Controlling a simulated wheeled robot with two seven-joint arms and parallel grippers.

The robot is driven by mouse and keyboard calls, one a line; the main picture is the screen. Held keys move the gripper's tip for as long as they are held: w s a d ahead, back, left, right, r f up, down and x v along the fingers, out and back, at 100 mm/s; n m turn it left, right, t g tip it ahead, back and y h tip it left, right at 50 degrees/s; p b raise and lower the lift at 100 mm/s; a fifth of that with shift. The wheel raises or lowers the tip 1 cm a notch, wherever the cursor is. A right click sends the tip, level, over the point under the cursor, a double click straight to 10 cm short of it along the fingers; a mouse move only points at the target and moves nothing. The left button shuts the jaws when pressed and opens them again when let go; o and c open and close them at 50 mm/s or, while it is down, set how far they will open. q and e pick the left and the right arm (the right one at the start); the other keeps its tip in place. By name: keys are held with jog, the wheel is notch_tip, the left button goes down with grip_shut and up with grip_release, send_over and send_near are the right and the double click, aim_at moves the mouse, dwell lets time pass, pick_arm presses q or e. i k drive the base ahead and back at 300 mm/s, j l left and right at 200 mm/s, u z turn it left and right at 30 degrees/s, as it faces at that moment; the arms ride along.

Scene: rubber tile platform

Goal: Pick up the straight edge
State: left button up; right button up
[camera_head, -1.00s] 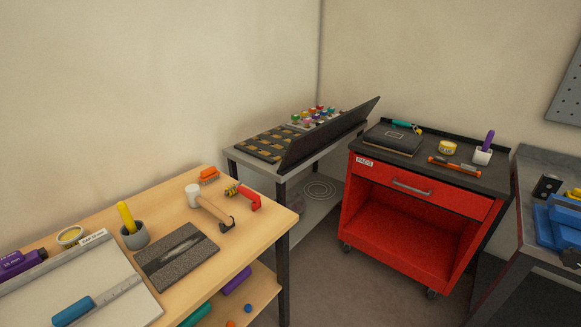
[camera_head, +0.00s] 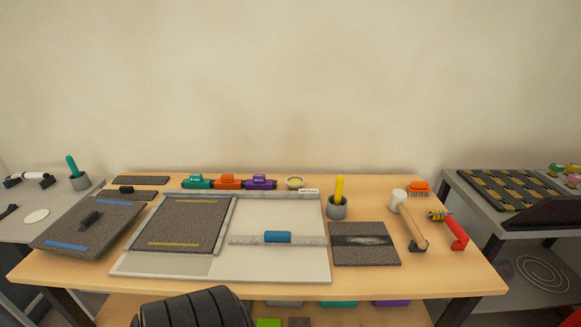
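The straight edge (camera_head: 278,237), a flat grey metal strip with a blue handle on top, lies across the white board (camera_head: 285,265) on the wooden workbench (camera_head: 450,280). Its left end is close to the frame rail beside a dark speckled rubber tile (camera_head: 185,224). Nothing touches its handle. Neither gripper is in view. A black ribbed part at the bottom edge, left of centre, looks like part of my own body.
Right of the board are a dark tile (camera_head: 364,250), a grey cup (camera_head: 337,210) with a yellow tool, a mallet (camera_head: 411,222) and a red-handled tool (camera_head: 456,232). Another tile (camera_head: 90,222) lies left. Coloured blocks (camera_head: 228,182) line the back. The bench's front strip is clear.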

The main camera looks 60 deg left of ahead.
aim_at(271, 237)
jog(key=u, duration=1.95)
